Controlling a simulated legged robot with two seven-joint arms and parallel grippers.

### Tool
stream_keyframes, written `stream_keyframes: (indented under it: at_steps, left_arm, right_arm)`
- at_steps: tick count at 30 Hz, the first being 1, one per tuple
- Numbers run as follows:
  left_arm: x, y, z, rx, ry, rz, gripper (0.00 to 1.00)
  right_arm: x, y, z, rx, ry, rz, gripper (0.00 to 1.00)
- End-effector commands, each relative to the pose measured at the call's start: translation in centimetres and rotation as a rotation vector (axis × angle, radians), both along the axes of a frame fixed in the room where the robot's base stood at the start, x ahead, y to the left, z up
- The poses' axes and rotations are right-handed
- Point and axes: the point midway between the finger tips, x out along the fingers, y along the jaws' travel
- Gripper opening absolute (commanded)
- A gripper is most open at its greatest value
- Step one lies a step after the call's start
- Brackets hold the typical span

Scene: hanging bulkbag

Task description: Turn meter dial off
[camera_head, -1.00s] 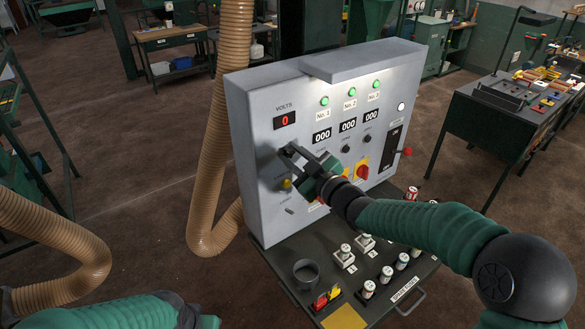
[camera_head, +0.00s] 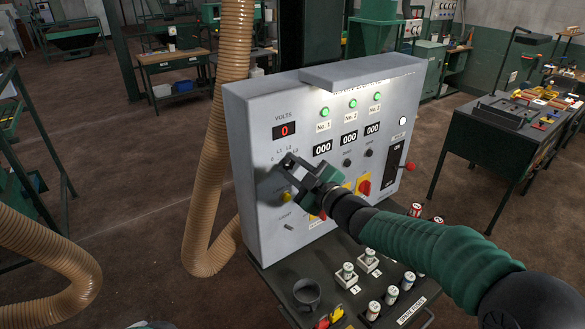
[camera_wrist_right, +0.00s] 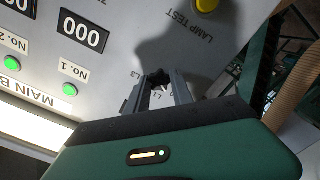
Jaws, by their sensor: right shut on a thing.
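The grey control panel (camera_head: 258,215) stands upright with a red "0" on its VOLTS display (camera_head: 284,130). The meter dial, below that display and its L1, L2, L3 labels, is mostly hidden by my right gripper (camera_head: 287,167) in the head view. In the right wrist view, the dark meter dial (camera_wrist_right: 158,80) shows between the fingers of the right gripper (camera_wrist_right: 158,92), which is shut on it. I cannot read the dial's pointer position. My left gripper is out of view.
A yellow lamp test button (camera_head: 286,197) sits just below the gripper. Green lamps, other small knobs and a red-yellow switch (camera_head: 364,185) are to the right. A beige hose (camera_head: 210,190) hangs left of the panel. Fuses and a cup (camera_head: 307,294) sit on the shelf below.

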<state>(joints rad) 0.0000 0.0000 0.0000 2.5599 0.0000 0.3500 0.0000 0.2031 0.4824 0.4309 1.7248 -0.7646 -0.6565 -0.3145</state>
Motion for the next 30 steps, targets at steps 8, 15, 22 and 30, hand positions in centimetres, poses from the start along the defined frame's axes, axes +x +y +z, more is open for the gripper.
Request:
stream_keyframes:
  at_steps: [8,15,22,30]
  left_arm:
    - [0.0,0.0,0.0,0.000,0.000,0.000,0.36]
    - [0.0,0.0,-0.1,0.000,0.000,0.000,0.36]
    - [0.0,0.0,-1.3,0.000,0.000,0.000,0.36]
    - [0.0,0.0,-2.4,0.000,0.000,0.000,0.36]
  right_arm:
    - [0.0,0.0,0.0,0.000,-0.001,0.001,0.50]
    - [-0.1,-0.1,-0.1,0.000,0.000,0.000,0.50]
    - [-3.5,-2.7,-0.3,-0.005,-0.002,-0.005,0.50]
    - [-9.9,-7.3,-0.3,-0.004,-0.001,-0.004,0.50]
